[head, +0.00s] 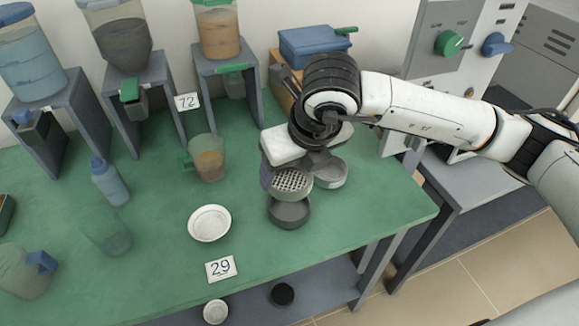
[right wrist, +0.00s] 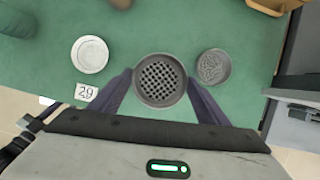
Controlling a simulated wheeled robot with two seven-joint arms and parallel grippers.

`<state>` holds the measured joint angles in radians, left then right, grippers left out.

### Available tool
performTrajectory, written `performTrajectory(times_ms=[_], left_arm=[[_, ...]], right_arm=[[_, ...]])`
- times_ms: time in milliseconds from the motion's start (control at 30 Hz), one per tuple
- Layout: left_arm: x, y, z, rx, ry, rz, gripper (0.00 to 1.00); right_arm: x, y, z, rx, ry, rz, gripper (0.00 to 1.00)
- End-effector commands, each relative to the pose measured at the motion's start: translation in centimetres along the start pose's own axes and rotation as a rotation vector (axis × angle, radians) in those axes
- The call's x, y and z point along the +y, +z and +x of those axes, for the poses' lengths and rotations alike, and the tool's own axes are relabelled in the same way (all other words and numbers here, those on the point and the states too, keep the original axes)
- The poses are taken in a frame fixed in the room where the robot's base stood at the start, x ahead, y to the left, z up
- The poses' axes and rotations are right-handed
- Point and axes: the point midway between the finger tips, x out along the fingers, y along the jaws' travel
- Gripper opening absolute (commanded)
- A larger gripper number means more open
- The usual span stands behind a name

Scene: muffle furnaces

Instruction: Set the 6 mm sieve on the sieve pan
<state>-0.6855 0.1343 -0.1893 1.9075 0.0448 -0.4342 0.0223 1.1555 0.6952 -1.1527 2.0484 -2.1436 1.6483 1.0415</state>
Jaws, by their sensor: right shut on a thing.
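The coarse-mesh sieve (head: 291,181), a grey ring with a grid of holes, is held between the fingers of my right gripper (head: 288,173). In the right wrist view the sieve (right wrist: 160,80) sits level between the two fingers of the right gripper (right wrist: 160,86), which press on its sides. The dark grey sieve pan (head: 289,213) stands on the green table just under the sieve in the head view. The sieve hides the pan in the right wrist view. Whether sieve and pan touch I cannot tell. My left gripper is in neither view.
A second round grey sieve or dish (head: 331,173) stands close to the right, also in the right wrist view (right wrist: 213,66). A white bowl (head: 209,223) and a "29" card (head: 221,268) are to the left. A jug (head: 207,158) and dispensers stand behind. The table's front edge is near.

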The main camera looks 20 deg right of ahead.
Motion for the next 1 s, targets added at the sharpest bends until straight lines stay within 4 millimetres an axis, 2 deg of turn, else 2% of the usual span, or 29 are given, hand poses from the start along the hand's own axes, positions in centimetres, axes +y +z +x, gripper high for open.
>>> performTrajectory(times_ms=[433, 533, 1000], left_arm=[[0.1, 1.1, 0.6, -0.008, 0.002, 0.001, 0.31], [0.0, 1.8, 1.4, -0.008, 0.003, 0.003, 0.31], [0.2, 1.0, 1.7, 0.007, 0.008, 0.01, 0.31]], right_arm=[[0.1, -1.2, 3.0, 0.0, 0.0, 0.001, 0.45], [0.1, -1.5, 3.8, -0.001, 0.001, 0.002, 0.45], [0.1, -1.5, 3.9, -0.001, 0.0, 0.001, 0.45]])
